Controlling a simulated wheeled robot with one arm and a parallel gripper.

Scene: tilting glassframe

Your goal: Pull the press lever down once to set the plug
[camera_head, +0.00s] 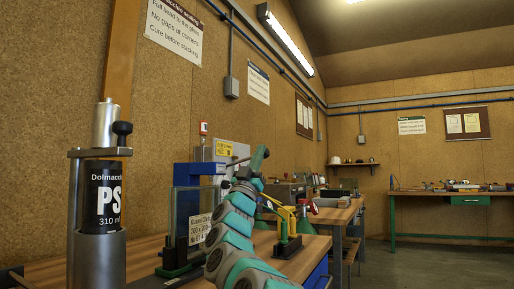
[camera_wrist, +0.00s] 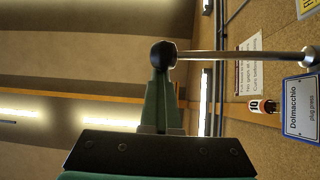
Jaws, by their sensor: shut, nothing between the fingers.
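In the wrist view, the press lever is a metal rod (camera_wrist: 240,55) running across the upper right, with a black ball knob (camera_wrist: 163,54) on its end. A white sign with a blue border (camera_wrist: 301,106) reads "Dolmacchio plug press" at the right edge. My gripper (camera_wrist: 164,76) is shut and empty, its green fingers pointing up the picture at the knob. The fingertips overlap the knob in this view; I cannot tell whether they touch it. In the head view, a thin rod (camera_head: 238,161) shows beside my arm's end, where the fingers cannot be made out. The plug is not recognisable.
A Dolmacchio cartridge (camera_head: 102,196) stands in a metal holder at near left. Open floor (camera_head: 430,263) lies at right.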

